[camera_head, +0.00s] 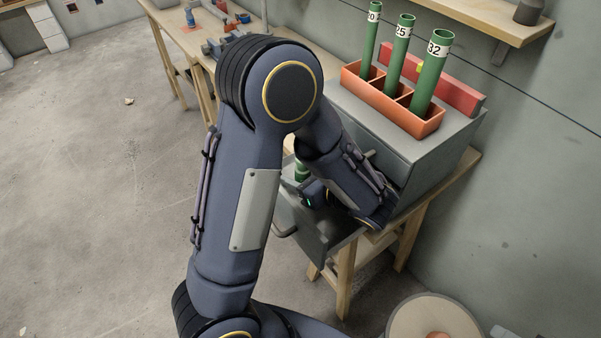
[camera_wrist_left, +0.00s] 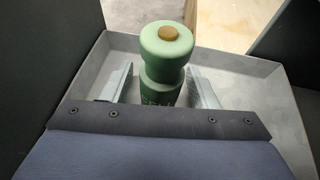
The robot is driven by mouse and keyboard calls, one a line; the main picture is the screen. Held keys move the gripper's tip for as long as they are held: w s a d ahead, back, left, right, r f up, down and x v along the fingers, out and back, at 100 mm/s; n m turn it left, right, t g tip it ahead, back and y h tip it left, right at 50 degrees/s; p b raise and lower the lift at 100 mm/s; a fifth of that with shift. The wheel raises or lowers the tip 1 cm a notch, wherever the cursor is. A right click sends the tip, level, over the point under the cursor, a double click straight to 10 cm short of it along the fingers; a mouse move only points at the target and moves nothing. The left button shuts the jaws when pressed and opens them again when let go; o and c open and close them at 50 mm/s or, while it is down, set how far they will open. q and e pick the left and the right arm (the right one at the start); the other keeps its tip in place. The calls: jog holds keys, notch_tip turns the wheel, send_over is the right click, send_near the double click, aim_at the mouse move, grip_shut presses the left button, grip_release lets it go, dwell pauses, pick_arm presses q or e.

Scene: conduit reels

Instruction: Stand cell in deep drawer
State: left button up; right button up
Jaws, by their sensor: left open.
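A green cell (camera_wrist_left: 165,70) with a brassy terminal on top stands upright in the open grey drawer (camera_wrist_left: 262,84), seen in the left wrist view. My left gripper (camera_wrist_left: 161,85) is open, with one finger on each side of the cell. Gaps show between the fingers and the cell. In the head view, the green cell (camera_head: 301,170) shows only in part behind my left arm. The drawer (camera_head: 302,232) sticks out from the grey cabinet (camera_head: 400,148). My left fingertips are hidden there. My right gripper is not in view.
Green tubes marked 20, 25 and 32 stand in an orange rack (camera_head: 365,90) on the cabinet, before a red block (camera_head: 462,97). A wooden bench (camera_head: 345,285) carries the cabinet. A round-topped reel (camera_head: 412,318) stands at bottom right. The floor at left is mostly clear.

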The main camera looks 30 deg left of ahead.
pick_arm(q)
jog(key=shift+r, duration=0.15)
jog(key=shift+d+r, duration=0.15)
jog(key=shift+d, duration=0.05)
jog(key=v, duration=1.1)
jog(key=shift+s+d+r+p, duration=0.15)
jog(key=shift+s+d+p, duration=0.1)
jog(key=shift+p, duration=0.1)
jog(key=shift+d, duration=0.1)
